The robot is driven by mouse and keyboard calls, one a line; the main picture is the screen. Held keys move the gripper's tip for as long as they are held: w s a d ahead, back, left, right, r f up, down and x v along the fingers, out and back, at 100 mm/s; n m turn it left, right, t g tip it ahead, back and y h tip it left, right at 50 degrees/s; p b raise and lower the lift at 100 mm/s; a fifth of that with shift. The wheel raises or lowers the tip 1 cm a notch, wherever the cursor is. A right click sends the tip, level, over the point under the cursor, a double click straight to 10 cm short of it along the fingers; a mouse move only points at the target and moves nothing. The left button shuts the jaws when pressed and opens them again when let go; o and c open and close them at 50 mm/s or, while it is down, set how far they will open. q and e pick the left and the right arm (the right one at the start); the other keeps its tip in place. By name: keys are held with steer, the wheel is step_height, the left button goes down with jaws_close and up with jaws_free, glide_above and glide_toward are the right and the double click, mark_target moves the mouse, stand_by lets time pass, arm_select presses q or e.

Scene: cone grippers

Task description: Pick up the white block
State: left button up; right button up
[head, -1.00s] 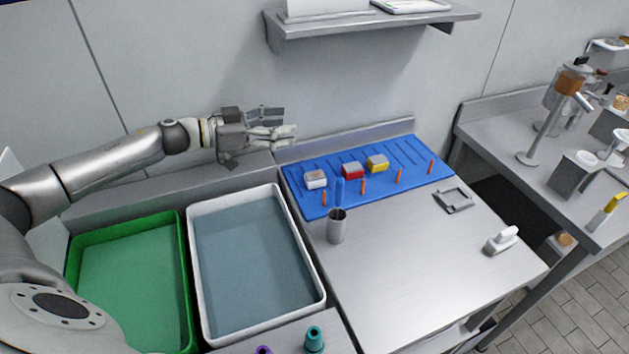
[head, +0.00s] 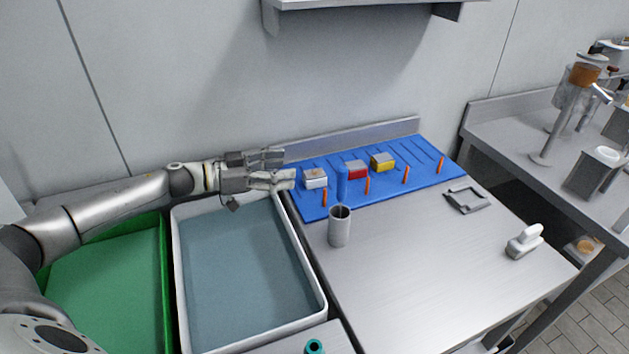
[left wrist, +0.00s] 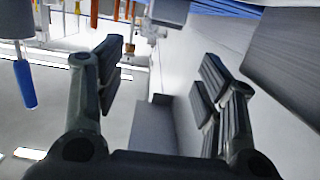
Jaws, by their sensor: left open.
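The white block (head: 315,182) has a greyish top and sits at the left end of the blue mat (head: 430,178) in the head view. My left gripper (head: 286,168) is open and empty, with its fingers pointing right towards the block. Its fingertips are just left of the block and appear apart from it. In the left wrist view the two open fingers (left wrist: 163,62) have nothing between them. A pale block shape is cut off at that view's top edge; I cannot tell if it is the white block. My right gripper is not in view.
A red block (head: 357,172) and a yellow block (head: 383,165) sit further right on the mat, with orange pegs along its front. A white-rimmed bin (head: 178,275) lies below my left arm.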

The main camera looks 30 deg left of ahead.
mark_target(305, 175)
arm_select(q)
steer(key=f, duration=0.2)
steer(key=w+f, duration=0.1)
steer(key=shift+d, duration=0.35)
steer(key=p+x, duration=0.1)
steer(key=x, duration=0.5)
steer(key=shift+w+d, duration=0.15)
steer(key=c, duration=1.2)
